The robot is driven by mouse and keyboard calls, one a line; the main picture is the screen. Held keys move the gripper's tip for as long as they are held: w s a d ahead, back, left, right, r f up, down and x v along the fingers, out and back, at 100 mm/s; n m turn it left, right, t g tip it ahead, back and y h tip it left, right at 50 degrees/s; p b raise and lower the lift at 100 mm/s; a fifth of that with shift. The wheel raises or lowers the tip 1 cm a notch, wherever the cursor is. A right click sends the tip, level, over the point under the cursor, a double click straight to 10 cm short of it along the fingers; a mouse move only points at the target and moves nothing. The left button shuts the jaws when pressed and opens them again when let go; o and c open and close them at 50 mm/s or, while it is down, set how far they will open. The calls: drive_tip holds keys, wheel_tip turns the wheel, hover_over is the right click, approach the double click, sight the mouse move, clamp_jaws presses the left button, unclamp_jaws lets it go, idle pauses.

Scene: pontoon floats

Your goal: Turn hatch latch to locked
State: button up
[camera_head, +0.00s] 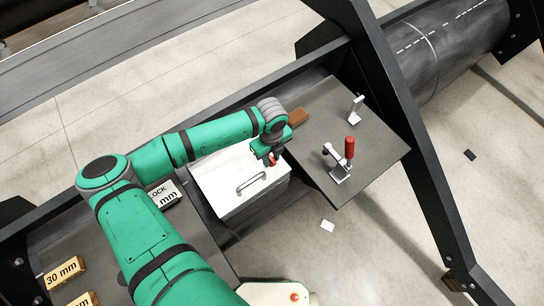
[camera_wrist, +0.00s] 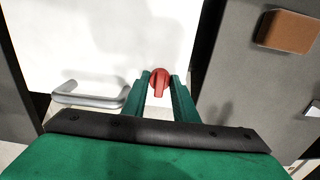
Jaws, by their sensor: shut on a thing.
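The hatch is a white panel (camera_head: 215,188) on a box between two dark plates, with a grey bar handle (camera_head: 251,182). In the wrist view the white panel (camera_wrist: 105,45) fills the middle and the bar handle (camera_wrist: 88,95) is at left. The red latch (camera_wrist: 160,80) is a small knob whose narrow end points toward the bottom of the wrist picture. My gripper (camera_wrist: 160,84) has its two green fingers on either side of the knob, shut on it. In the head view my gripper (camera_head: 270,158) is over the panel's upper right part, and the red latch shows only as a small patch.
A dark plate (camera_head: 345,125) at right carries a red-handled toggle clamp (camera_head: 341,165), a small metal bracket (camera_head: 356,108) and a brown block (camera_head: 298,117). Labelled blocks (camera_head: 62,272) lie at lower left. A dark beam (camera_head: 400,100) crosses at right.

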sight(271, 159)
drive_tip(key=shift+w, duration=0.15)
drive_tip(key=o, duration=1.1)
drive_tip(key=shift+c, duration=0.2)
wheel_tip(271, 159, up, 11)
drive_tip(key=shift+f, duration=0.1)
drive_tip(key=shift+a, duration=0.1)
